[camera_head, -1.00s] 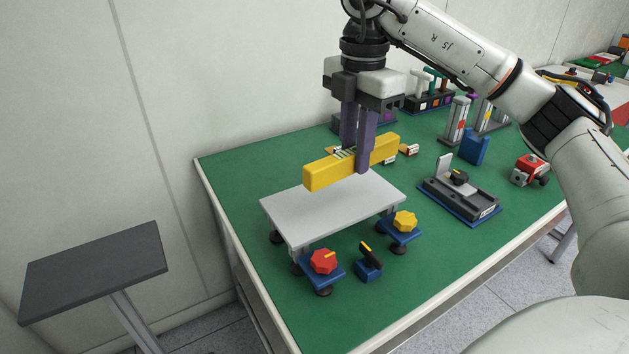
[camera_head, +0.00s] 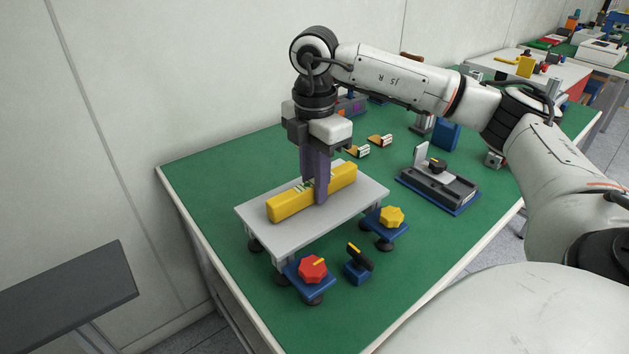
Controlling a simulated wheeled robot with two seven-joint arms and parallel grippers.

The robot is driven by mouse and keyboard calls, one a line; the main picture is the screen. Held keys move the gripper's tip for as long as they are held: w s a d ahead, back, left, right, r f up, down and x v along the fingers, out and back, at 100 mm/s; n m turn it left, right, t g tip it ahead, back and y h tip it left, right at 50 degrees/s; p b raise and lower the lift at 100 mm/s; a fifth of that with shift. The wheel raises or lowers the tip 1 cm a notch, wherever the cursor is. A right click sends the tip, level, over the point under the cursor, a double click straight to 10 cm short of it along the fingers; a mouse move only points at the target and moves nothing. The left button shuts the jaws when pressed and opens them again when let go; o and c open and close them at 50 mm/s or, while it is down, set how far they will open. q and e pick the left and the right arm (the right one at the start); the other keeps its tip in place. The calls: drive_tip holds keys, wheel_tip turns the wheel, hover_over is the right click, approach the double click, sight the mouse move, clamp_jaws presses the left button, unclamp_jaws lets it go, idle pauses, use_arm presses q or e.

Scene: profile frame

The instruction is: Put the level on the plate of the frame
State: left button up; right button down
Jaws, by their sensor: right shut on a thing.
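The level, a yellow bar (camera_head: 288,205), lies lengthwise along the grey plate (camera_head: 343,209) of the frame, low over it or touching it; I cannot tell whether a small gap remains. The plate stands on short legs with dark feet on the green table. My right gripper (camera_head: 316,192) points straight down and is shut on the level near its middle; its purple fingers hide that part of the level. My left gripper is not in view.
A red knob (camera_head: 312,269) and a yellow knob (camera_head: 392,216) on blue bases stand at the plate's front. A small black-and-blue piece (camera_head: 359,264) sits between them. A grey fixture (camera_head: 438,186) stands to the right. A dark panel (camera_head: 68,292) is at lower left.

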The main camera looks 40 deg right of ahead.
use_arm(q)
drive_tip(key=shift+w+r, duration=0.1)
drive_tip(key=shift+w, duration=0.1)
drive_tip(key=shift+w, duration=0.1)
use_arm(e)
drive_tip(key=shift+f, duration=0.2)
drive_tip(key=c, duration=1.6)
unclamp_jaws()
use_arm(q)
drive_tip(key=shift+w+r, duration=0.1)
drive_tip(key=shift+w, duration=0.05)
use_arm(e)
drive_tip(key=shift+o, duration=0.2)
drive_tip(key=shift+r, duration=0.1)
